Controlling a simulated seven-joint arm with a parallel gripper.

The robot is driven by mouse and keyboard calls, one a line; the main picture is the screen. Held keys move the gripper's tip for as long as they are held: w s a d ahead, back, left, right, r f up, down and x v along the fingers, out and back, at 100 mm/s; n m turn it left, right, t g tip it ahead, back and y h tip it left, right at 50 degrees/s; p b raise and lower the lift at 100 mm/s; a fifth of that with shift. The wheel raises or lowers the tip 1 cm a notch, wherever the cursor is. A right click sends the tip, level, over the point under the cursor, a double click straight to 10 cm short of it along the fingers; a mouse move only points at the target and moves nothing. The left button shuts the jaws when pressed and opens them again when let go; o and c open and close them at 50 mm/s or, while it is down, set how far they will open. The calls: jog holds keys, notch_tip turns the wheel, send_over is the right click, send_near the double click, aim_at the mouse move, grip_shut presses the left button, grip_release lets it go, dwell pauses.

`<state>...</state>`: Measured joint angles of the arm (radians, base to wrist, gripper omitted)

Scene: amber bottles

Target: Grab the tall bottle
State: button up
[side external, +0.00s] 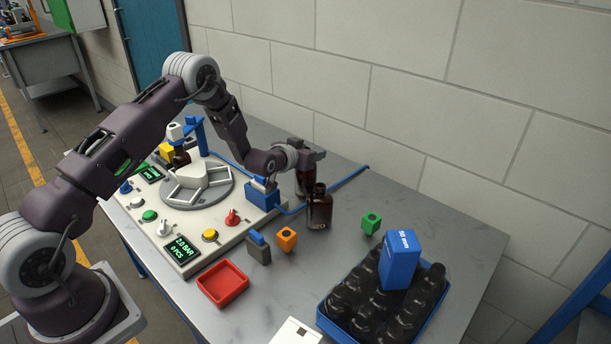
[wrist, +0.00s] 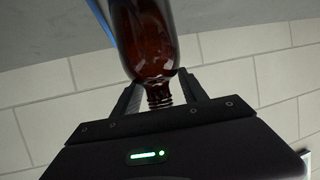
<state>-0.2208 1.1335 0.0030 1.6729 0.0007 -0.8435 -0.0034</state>
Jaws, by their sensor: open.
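An amber bottle (side external: 303,182) stands upright on the table, its top hidden by my gripper (side external: 308,155) in the side view. A second amber bottle (side external: 320,208) stands just in front of it with its neck in full view. In the wrist view, a brown glass bottle (wrist: 150,38) appears neck toward me, its threaded neck between the two fingers of my gripper (wrist: 159,82). The fingers are open, one on each side of the neck. Whether either touches the glass I cannot tell.
A blue crate (side external: 345,333) of dark bottles carries a blue box (side external: 399,259). A control panel (side external: 190,262) and red tray (side external: 222,284) are left. The table's back right is clear.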

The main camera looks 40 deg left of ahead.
grip_shut()
dwell(1.4)
